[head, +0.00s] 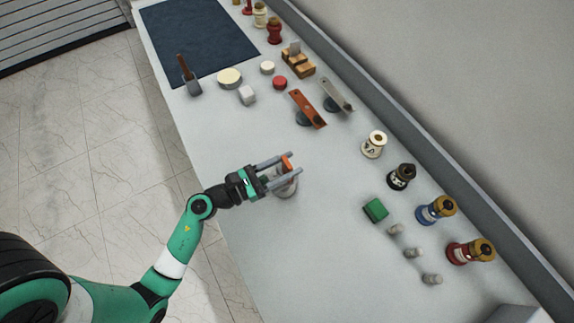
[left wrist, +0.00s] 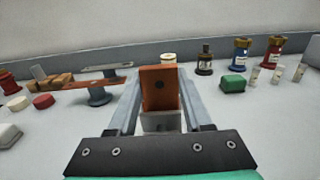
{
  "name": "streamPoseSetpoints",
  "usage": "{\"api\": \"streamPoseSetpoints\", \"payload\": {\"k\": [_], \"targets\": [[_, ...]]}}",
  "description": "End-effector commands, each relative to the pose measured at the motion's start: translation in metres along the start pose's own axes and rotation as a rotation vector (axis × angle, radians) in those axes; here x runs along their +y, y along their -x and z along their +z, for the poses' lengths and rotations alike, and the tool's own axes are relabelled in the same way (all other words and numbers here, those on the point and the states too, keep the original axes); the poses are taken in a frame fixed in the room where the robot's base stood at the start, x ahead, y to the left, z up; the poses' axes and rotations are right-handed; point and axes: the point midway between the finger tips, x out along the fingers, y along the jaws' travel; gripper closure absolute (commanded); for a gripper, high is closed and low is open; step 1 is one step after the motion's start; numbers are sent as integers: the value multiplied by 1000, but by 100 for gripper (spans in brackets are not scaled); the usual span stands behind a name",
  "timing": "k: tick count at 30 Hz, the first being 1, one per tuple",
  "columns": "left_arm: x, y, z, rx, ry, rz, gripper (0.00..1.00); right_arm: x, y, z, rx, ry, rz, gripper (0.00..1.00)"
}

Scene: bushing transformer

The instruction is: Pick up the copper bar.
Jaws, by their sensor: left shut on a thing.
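My left gripper (head: 294,162) is shut on an upright copper bar (head: 286,163), which shows as a flat orange-brown plate with a dark hole in the left wrist view (left wrist: 159,84). The bar stands between the two long fingers. A pale grey block-like base (left wrist: 160,122) shows below the bar; I cannot tell whether it rests on the table. A second copper-coloured bar (head: 306,108) lies on a dark round stand farther back; it also shows in the left wrist view (left wrist: 90,84). My right gripper is not in view.
A grey bar (head: 337,95) on a stand lies beside the second copper bar. A green block (head: 376,210), several small grey cylinders (head: 413,252) and several bottles (head: 373,145) stand to the right. A dark mat (head: 196,35) lies at the back. The table's front is clear.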

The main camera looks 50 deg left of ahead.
Motion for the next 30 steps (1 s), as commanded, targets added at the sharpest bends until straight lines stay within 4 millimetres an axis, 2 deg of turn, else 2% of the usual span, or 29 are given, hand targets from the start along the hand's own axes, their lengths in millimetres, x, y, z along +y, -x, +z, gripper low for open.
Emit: {"api": "streamPoseSetpoints", "payload": {"k": [14,20,30], "targets": [[0,0,7,-3,0,0,100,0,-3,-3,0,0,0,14],[0,0,34,-4,-2,0,100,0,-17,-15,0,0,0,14],[0,0,104,-4,-2,0,100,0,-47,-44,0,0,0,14]]}}
